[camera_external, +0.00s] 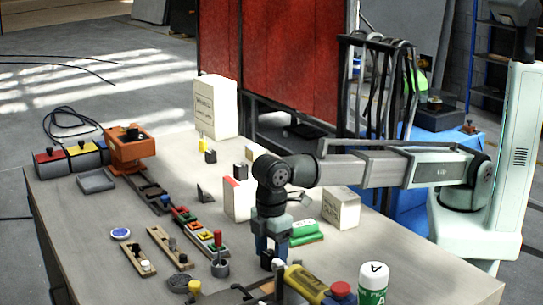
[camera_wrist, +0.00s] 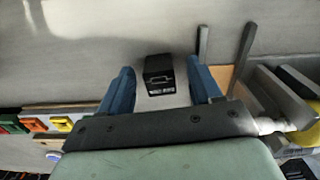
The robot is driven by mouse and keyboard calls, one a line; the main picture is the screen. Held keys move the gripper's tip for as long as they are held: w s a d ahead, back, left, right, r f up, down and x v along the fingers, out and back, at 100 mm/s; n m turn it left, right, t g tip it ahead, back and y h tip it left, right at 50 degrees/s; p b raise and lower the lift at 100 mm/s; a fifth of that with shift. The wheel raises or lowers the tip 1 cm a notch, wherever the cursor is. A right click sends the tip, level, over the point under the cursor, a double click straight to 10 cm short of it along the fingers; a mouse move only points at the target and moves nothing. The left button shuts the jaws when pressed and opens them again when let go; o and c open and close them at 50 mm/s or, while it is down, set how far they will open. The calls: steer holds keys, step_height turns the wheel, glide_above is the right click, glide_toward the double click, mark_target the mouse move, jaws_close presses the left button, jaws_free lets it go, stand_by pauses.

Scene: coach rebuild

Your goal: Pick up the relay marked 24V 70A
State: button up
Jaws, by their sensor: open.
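A small black block (camera_wrist: 158,70) with a pale label on its side lies between the fingers of my gripper (camera_wrist: 160,66) in the wrist view. The label is too small to read, so I cannot tell if it says 24V 70A. My gripper is open, with blue fingers on either side of the block and a gap on both sides. In the external view my gripper (camera_external: 271,248) points down at the table's near part, and the dark block (camera_external: 267,260) shows low beside the fingers. Another small black block (camera_external: 210,156) stands farther back.
A row of coloured trays (camera_external: 199,232) lies to the left. White boxes (camera_external: 341,207) stand behind.

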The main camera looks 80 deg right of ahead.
steer(key=shift+f, duration=0.5)
steer(key=shift+c, duration=0.2)
steer(key=c, duration=1)
steer(key=shift+r, duration=0.15)
